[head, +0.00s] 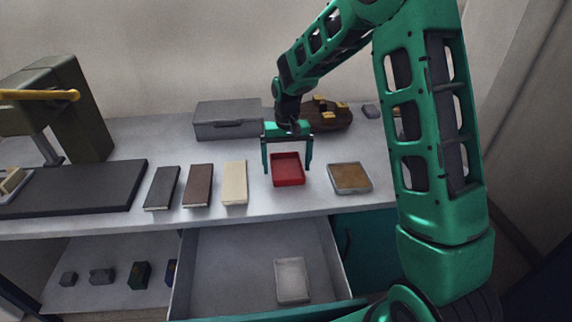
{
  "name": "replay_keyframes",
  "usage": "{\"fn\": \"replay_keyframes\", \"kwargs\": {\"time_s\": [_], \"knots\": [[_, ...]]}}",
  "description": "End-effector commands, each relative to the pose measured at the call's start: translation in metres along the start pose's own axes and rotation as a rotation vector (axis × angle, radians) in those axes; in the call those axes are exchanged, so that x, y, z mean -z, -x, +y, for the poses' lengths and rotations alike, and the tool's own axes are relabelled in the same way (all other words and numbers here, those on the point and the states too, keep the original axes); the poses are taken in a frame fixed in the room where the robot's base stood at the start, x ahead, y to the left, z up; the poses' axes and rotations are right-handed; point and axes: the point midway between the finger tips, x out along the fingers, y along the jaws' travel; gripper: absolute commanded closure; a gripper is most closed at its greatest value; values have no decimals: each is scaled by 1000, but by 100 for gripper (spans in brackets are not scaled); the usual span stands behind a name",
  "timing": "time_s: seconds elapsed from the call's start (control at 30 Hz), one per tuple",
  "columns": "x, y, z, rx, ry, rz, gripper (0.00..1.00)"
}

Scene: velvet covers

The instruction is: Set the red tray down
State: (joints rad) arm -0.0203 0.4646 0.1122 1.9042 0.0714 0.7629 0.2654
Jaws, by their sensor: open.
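The red tray (288,183) is a small, shallow, empty rectangular tray. It appears to rest on the grey tabletop between the cream block and a tray with a brown inside. My green gripper (287,168) is open above it, with one finger at each side of the tray. I cannot tell whether the fingertips touch its walls.
Black, brown and cream blocks (235,183) stand left of the red tray, and the brown-filled tray (349,191) stands right. Below, an open drawer (225,262) holds a pale tray (292,299).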

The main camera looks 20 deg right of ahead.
Motion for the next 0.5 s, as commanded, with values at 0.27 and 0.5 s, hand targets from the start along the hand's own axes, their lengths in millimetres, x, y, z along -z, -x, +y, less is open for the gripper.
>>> {"fn": "replay_keyframes", "kwargs": {"time_s": [0.27,0.5], "knots": [[1,32,0,1,0,5,4],[1,80,1,1,-2,4,4]]}}
